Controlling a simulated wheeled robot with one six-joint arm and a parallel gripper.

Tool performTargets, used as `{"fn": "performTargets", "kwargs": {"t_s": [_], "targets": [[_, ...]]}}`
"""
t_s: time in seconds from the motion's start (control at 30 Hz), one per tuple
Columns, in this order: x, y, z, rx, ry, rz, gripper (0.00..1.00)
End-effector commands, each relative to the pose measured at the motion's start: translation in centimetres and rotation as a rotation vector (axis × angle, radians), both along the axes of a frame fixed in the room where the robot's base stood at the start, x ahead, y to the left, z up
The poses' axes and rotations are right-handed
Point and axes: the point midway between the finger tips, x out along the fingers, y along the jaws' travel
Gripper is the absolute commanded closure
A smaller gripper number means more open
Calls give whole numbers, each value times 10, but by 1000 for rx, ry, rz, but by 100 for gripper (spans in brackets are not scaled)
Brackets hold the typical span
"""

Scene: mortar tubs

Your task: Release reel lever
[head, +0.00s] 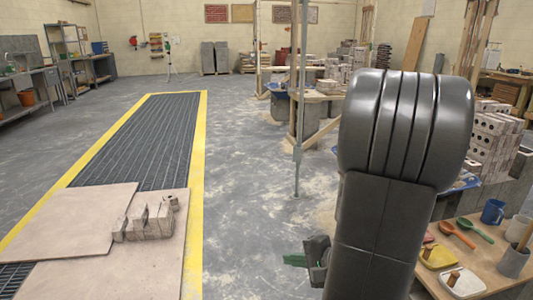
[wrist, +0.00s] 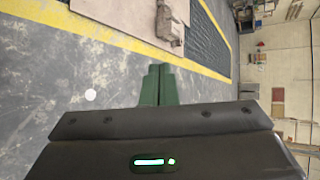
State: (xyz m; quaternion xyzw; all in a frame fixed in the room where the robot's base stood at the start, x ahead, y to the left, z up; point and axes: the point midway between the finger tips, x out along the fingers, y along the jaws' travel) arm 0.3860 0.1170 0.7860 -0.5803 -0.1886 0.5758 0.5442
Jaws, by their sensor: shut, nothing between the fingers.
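My gripper (head: 290,260) shows low in the head view, left of my dark arm, with its green fingers pointing left. In the wrist view its green fingers (wrist: 158,84) are together, with nothing between them. The floor lies beyond the fingertips and they touch nothing that I can see. I cannot make out a reel or its lever in either view. My arm hides part of the right side of the head view.
A metal pole (head: 298,175) rises ahead. Left are a yellow-edged floor grate (head: 140,135), boards (head: 75,222) and stone blocks (head: 150,220). Bare floor lies between grate and pole.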

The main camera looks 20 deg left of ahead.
Motion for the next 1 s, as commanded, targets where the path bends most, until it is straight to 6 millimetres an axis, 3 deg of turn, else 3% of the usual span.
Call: {"fn": "performTargets", "kwargs": {"t_s": [0.03, 0.2, 0.4, 0.6, 1.0], "targets": [[26, 2, -26, 67, -16, -59, 100], [110, -1, -51, 273, -101, -263, 100], [181, -23, -69, 430, -190, -453, 100], [208, -36, -72, 489, -231, -533, 100], [210, -37, -70, 493, -234, -539, 100]]}}
